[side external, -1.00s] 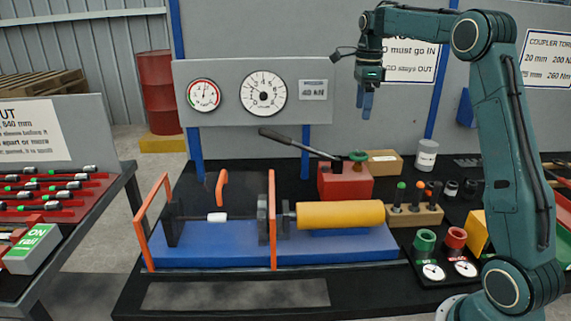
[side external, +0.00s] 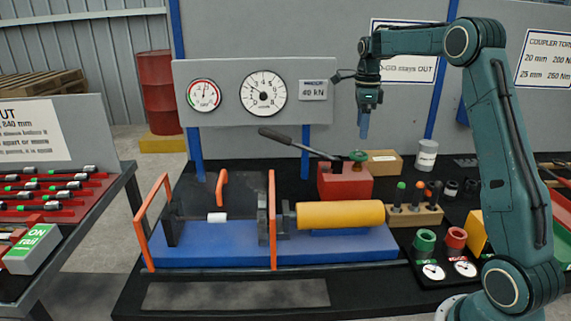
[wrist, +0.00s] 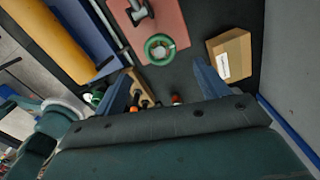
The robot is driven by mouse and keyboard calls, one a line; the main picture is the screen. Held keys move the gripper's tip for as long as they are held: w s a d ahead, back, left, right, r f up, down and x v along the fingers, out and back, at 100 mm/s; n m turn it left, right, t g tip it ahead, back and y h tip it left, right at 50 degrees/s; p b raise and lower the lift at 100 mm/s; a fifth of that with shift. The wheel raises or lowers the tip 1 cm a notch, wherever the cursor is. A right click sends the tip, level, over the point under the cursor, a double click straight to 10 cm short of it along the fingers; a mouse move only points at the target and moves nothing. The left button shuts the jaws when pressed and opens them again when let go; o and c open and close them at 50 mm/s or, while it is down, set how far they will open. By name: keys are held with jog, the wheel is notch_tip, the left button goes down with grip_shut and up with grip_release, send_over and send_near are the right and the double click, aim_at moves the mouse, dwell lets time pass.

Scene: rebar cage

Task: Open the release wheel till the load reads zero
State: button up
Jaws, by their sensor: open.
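The release wheel (side external: 358,156) is a small green wheel on top of the red pump block (side external: 345,183). The load readout (side external: 314,90) on the grey panel seems to read 40 kN, in small print. A large dial (side external: 263,93) and a smaller dial (side external: 203,95) sit left of it.
The pump's lever (side external: 295,143) slants up to the left of the wheel. A cardboard box (side external: 383,162) and a white tub (side external: 426,154) stand behind and right. A yellow cylinder (side external: 340,214) lies in front; a wooden tool block (side external: 415,214) is at right.

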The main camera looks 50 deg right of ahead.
aim_at(359, 154)
notch_tip(359, 154, down, 9)
jog(key=shift+r, duration=0.15)
dwell(0.4)
jog(key=c, duration=1)
